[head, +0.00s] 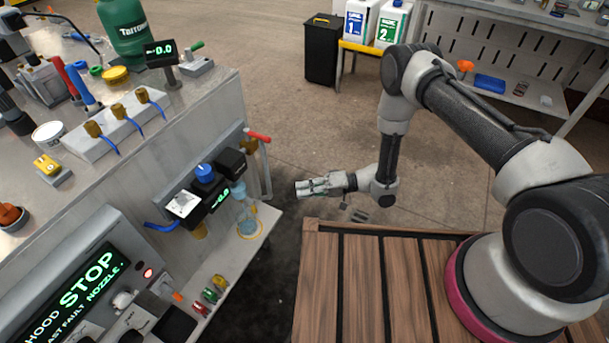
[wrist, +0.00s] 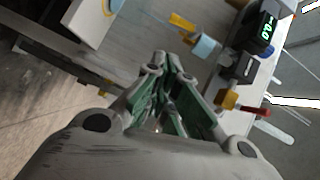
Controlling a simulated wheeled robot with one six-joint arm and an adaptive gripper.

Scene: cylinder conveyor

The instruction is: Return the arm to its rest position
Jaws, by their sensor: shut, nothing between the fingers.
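My gripper (head: 306,187) is in the middle of the head view, at the end of my bent arm. It points left toward the grey machine and is apart from it, over the floor gap near the wooden deck's corner. In the wrist view my gripper (wrist: 168,62) shows its green-lined fingers close together at the tips, with nothing held. The machine's small ledge with a clear cup (head: 247,222) lies to the left of the fingertips in the head view. A clear bluish cup (wrist: 205,47) also shows beyond the fingers in the wrist view.
The grey machine bench (head: 150,190) fills the left side, with a red-handled valve (head: 259,137) sticking out near my gripper. A slatted wooden deck (head: 375,285) lies below my arm. A black bin (head: 324,50) and white jugs (head: 390,25) stand behind. Open floor lies between.

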